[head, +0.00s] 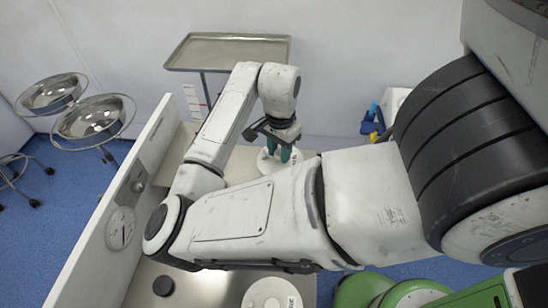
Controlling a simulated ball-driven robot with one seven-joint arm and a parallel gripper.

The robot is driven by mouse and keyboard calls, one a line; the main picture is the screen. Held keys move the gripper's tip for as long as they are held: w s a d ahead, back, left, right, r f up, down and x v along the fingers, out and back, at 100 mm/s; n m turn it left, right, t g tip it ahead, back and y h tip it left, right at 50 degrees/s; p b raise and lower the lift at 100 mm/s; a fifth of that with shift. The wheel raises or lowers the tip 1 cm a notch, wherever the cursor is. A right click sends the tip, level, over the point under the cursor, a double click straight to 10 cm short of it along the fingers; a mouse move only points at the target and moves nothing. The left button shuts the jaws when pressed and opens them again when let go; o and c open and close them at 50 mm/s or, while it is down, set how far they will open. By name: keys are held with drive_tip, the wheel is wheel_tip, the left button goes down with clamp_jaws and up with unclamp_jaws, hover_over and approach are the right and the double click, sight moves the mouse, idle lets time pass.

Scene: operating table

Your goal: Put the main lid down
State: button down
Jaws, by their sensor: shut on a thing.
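My gripper (282,153) is at the far part of the metal table (215,288), pointing down. Its teal fingertips are shut on a white round lid (267,164), which I take to be the main lid. My forearm hides part of the lid's near side. I cannot tell whether the lid touches the table or hangs just above it. A second white round piece (270,294), with a dark label at its edge, is at the near edge of the picture and partly cut off.
A white panel with a dial (121,228) borders the table's left side. A tray stand (230,50) stands behind, and steel basins (92,116) stand at left. My arm hides the table's middle.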

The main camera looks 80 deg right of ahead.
sight(274, 160)
drive_tip(key=shift+w+d+f, duration=0.25)
drive_tip(key=shift+w+f, duration=0.15)
drive_tip(key=shift+f, duration=0.2)
drive_tip(key=shift+w+d+f, duration=0.25)
drive_tip(key=shift+w+f, duration=0.15)
drive_tip(key=shift+f, duration=1.6)
drive_tip(key=shift+f, duration=0.2)
drive_tip(key=c, duration=0.8)
unclamp_jaws()
drive_tip(key=shift+o, duration=0.2)
drive_tip(key=shift+r, duration=0.1)
wheel_tip(274, 160, up, 12)
